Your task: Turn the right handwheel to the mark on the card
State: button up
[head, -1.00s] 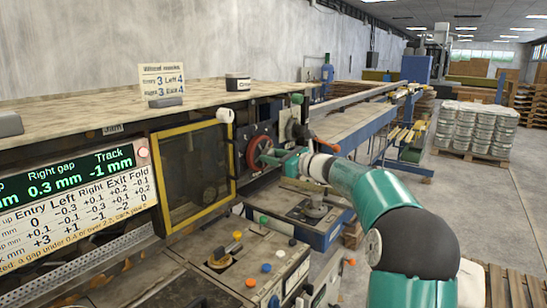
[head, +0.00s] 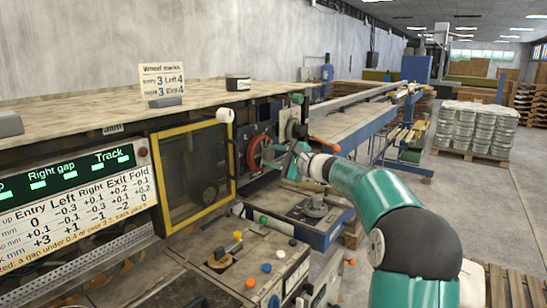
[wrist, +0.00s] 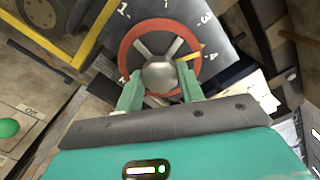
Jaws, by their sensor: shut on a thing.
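The handwheel has a red rim and a silver hub; it shows in the head view (head: 257,152) and fills the top of the wrist view (wrist: 124,52). My gripper (wrist: 160,88) is shut on the wheel, one green finger at each side of its lower part, and it also shows in the head view (head: 278,158). A yellow pointer (wrist: 188,57) on the wheel points at or close to the 4 on the dark dial plate (wrist: 185,12); 1 and 3 also show. The wheel marks card (head: 162,80) on the bench top reads Entry 3, Left 4, Exit 4; its third row looks like Right 3.
A yellow-framed window (head: 193,170) stands left of the wheel. Below is a control deck with knobs and a yellow-handled lever (head: 228,250). An orange lever (head: 325,144) lies just right of my gripper.

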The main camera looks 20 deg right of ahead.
jog(key=n, duration=0.4)
dwell(0.5)
jog(key=o, duration=1)
jog(key=shift+s, duration=0.15)
jog(key=v, duration=1.3)
jog(key=shift+s+d, duration=0.2)
